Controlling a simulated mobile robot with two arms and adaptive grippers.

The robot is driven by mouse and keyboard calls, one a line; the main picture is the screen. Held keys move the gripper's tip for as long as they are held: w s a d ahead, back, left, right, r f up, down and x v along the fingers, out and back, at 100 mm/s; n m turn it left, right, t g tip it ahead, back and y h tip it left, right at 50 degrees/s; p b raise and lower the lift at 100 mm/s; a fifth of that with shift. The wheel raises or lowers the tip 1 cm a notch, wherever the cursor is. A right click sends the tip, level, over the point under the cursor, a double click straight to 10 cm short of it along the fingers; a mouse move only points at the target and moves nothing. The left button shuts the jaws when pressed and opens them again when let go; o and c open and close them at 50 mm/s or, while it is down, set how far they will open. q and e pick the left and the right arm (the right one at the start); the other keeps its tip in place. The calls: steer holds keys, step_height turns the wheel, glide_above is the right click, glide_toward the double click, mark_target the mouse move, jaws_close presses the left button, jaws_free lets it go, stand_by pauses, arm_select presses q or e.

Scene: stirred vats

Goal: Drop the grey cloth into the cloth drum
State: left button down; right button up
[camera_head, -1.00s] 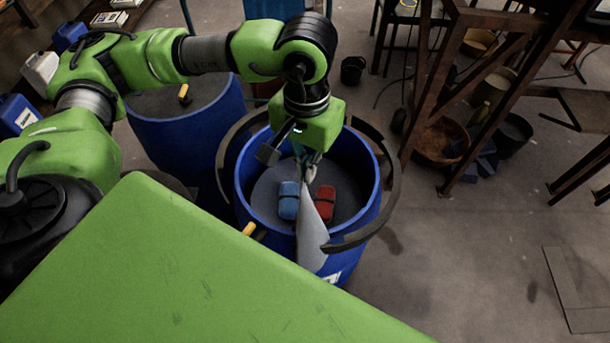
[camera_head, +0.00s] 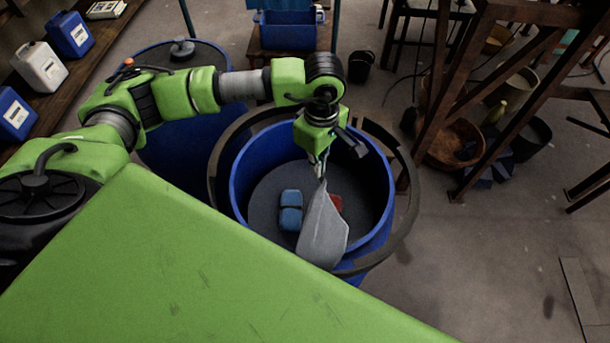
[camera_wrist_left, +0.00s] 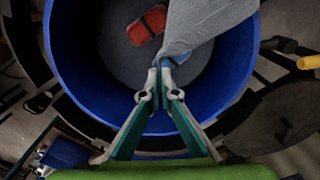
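My left gripper (camera_head: 320,170) is shut on the grey cloth (camera_head: 323,232) by its top end, over the open mouth of a blue drum (camera_head: 238,185). The cloth hangs down from the fingertips, its lower end near the drum's front rim. In the left wrist view the closed fingertips (camera_wrist_left: 163,72) pinch the cloth (camera_wrist_left: 205,25), which spreads across the drum's opening (camera_wrist_left: 70,75). A blue bundle (camera_head: 291,210) and a red bundle (camera_head: 336,203) lie on the dark surface inside. The cloth partly hides the red one in the head view. My right gripper is not in view.
A dark ring (camera_head: 404,205) surrounds the drum. A second blue drum (camera_head: 175,150) with a dark lid stands behind left. A blue crate (camera_head: 288,30) and a black bucket (camera_head: 361,66) are at the back. Brown metal framework (camera_head: 440,90) stands right; floor front right is mostly clear.

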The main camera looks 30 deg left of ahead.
arm_select(q)
steer(key=w+a+f+n+b, duration=0.1)
steer(key=f+n, duration=0.3)
steer(key=n, duration=1.1)
steer(key=w+a+f+n+b, duration=0.2)
steer(key=a+f+n+b, duration=0.1)
steer(key=n, duration=1.2)
steer(key=shift+w+a+f, duration=0.2)
steer(key=shift+w+f, duration=0.05)
steer(key=shift+f, duration=0.6)
steer(key=c, duration=2.8)
jaws_free()
steer(key=o, duration=0.5)
steer(key=shift+o, duration=0.4)
